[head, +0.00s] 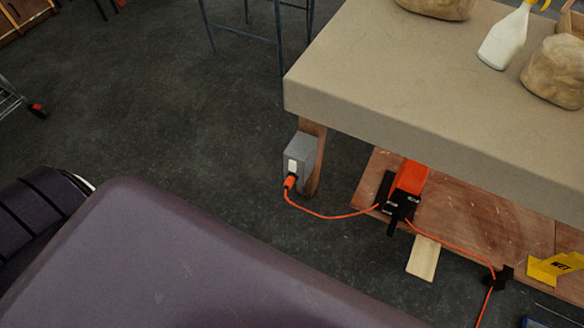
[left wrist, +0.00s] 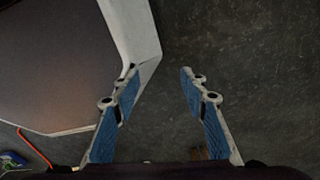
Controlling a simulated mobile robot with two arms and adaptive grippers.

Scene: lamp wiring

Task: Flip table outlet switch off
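The table outlet is a grey box (head: 299,158) on the table's wooden leg (head: 316,170), under the left corner of the tabletop. A small white plate or switch (head: 292,167) shows on its front; its position is too small to tell. An orange plug (head: 290,182) sits in the box below it. My left gripper (left wrist: 158,72) is open and empty above the dark floor in the left wrist view, with blue pads on its fingers. Neither gripper shows in the head view, so I cannot place the left one against the outlet.
The beige tabletop (head: 400,75) overhangs the outlet. An orange cord (head: 327,216) runs from the plug to an orange and black device (head: 405,185) on a low wooden shelf (head: 460,215). A yellow sign (head: 553,268) stands at right. The floor left of the outlet is clear.

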